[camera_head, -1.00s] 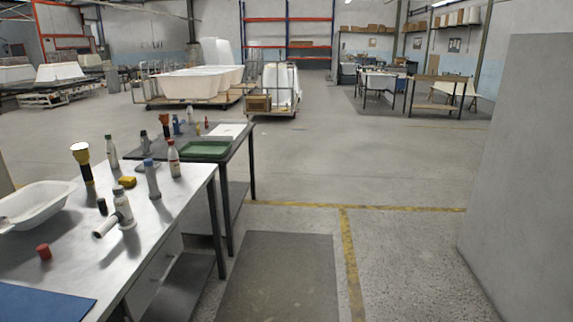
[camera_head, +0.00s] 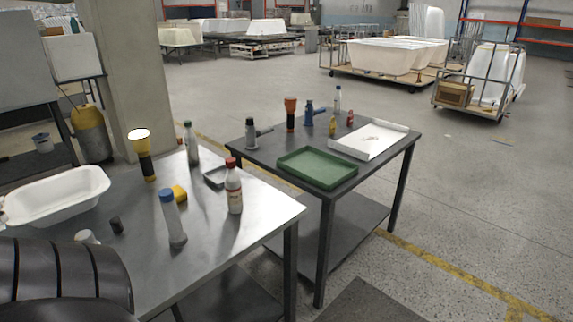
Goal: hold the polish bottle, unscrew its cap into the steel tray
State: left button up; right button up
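A white bottle with a red cap and a label (camera_head: 234,192) stands upright on the near metal table; it looks like the polish bottle, but the label is too small to read. Its cap is on. A small shallow grey tray (camera_head: 207,182) lies just behind and left of it, partly hidden by the bottle; it looks like the steel tray. Neither of my grippers is in view. A dark ribbed shape, apparently part of my arm, covers the lower left corner.
A white basin (camera_head: 60,196) is left. A second table holds a green tray (camera_head: 317,167) and a white tray (camera_head: 352,147).

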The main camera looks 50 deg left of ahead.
aim_at(232, 179)
jog(key=i, duration=1.2)
jog(key=u, duration=0.4)
